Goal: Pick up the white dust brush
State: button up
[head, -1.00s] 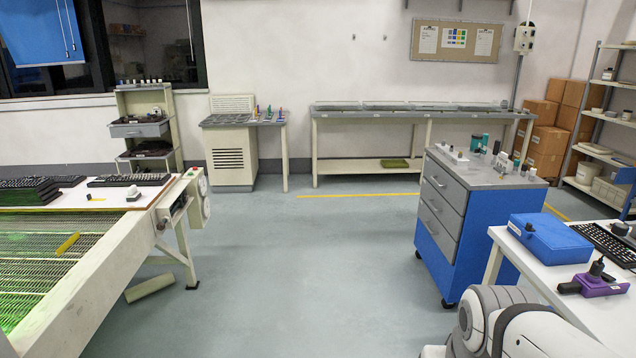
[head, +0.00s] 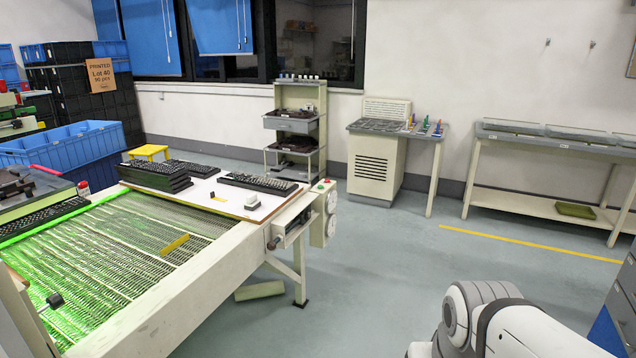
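A small white block-shaped object (head: 252,201) lies on the white board at the near end of the conveyor dryer. It may be the white dust brush, but it is too small to tell. My gripper is out of view. Only a white and grey part of my own arm shows at the bottom right, well apart from the board.
The conveyor dryer (head: 185,290) fills the left, with stacked black keyboards (head: 155,175) and another keyboard (head: 258,183) on its end board (head: 215,191). A fallen pale bar (head: 259,290) lies by its leg. Grey floor (head: 370,275) is clear in the middle.

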aim_at(252, 203)
jog(key=u, duration=0.35)
jog(key=i, duration=1.15)
jog(key=u, duration=0.45)
